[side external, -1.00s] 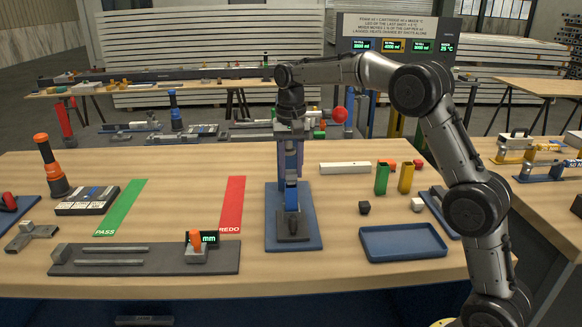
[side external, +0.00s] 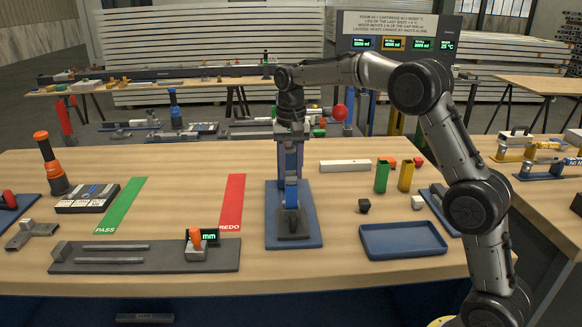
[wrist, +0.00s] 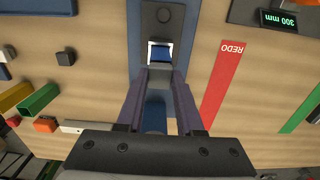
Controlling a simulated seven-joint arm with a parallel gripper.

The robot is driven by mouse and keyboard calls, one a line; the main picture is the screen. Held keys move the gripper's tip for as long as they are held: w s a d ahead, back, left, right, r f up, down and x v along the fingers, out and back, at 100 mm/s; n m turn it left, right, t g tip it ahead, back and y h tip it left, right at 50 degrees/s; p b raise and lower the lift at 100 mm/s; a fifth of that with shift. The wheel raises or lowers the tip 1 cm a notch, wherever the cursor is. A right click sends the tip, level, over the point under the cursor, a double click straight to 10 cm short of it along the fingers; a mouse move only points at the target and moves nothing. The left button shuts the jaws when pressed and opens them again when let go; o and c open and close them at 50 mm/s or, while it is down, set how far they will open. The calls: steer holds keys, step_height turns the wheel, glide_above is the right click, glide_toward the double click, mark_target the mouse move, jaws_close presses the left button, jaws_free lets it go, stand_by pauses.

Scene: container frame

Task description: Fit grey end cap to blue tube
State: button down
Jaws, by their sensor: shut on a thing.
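My gripper (wrist: 160,70) points down over a blue fixture plate (side external: 307,240). Its two purple fingers are shut on a small grey piece, which looks like the grey end cap (wrist: 160,73). Just beyond the fingertips in the wrist view is a pale square rim with blue inside, apparently the blue tube (wrist: 160,53). In the side view a narrow blue upright (side external: 291,197) shows below the fingers. The fingers hide much of the cap, and I cannot tell whether cap and tube touch.
A dark block (side external: 292,229) sits on the plate's front. Right are an empty blue tray (side external: 402,254), a black cube (side external: 364,206), and green (side external: 382,177) and yellow tubes (side external: 405,177). Left are the red REDO strip (side external: 232,205) and a grey gauge rail (side external: 140,268).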

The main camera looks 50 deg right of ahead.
steer(key=shift+f, duration=0.35)
jaws_free()
stand_by(0.5)
steer(key=shift+r, duration=3.55)
